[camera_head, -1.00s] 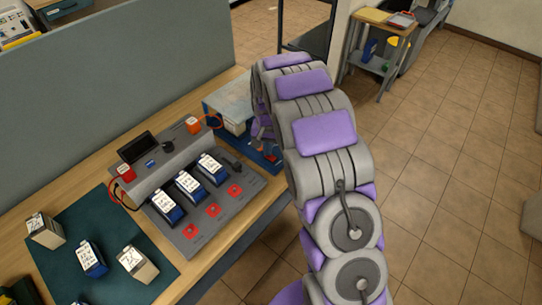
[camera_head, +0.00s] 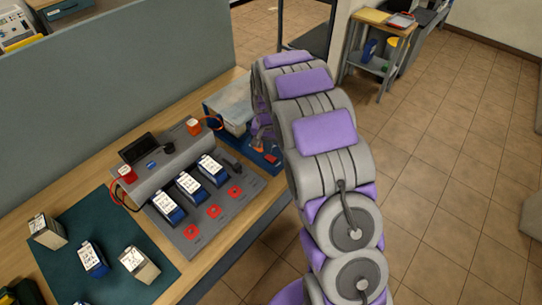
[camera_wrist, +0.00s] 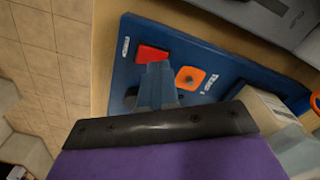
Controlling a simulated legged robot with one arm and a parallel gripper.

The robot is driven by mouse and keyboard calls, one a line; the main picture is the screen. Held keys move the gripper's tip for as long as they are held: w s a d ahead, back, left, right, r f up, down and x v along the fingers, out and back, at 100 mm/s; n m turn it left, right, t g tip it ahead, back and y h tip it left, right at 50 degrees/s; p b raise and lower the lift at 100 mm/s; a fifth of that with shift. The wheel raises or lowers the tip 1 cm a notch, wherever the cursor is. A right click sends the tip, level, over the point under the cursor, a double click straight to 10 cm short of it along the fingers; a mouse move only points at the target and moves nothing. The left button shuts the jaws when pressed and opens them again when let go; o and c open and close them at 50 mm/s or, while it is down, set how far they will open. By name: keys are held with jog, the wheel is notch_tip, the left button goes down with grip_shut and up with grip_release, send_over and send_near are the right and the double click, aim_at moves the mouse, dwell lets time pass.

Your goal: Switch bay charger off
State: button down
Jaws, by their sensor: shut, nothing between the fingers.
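The grey bay charger (camera_head: 160,178) sits on the wooden bench in the head view. It has a dark screen, a black knob (camera_head: 168,147) and a row of bays holding blue batteries (camera_head: 190,185) with white labels. Red squares (camera_head: 214,211) lie in front of the bays. A red block (camera_head: 127,173) and an orange block (camera_head: 193,126) are at its ends. My gripper (camera_wrist: 158,80) is shut and empty in the wrist view, over a blue mat or board with a red piece (camera_wrist: 152,54) and an orange square piece (camera_wrist: 190,78). My arm partly hides the gripper in the head view.
A teal mat (camera_head: 75,225) with several batteries lies left of the charger. A clear bin (camera_head: 232,103) stands beyond the charger's right end. A grey partition (camera_head: 130,85) runs along the back of the bench. The tiled floor at right is open.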

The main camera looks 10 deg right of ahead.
jog(key=shift+w+r+p, duration=0.1)
jog(key=shift+r+p, duration=0.65)
jog(key=shift+r, duration=1.75)
jog(key=s+r+n, duration=0.1)
jog(key=s+r, duration=0.6)
jog(key=s, duration=0.3)
jog(key=s+r+n, duration=0.1)
jog(key=s+r, duration=0.5)
jog(key=s, duration=0.5)
jog(key=s+r+n+g, duration=0.1)
jog(key=s+n, duration=0.1)
jog(key=s, duration=1.9)
jog(key=shift+s+r+n+g, duration=0.15)
jog(key=shift+r+n+g, duration=0.15)
jog(key=shift+n+g, duration=0.1)
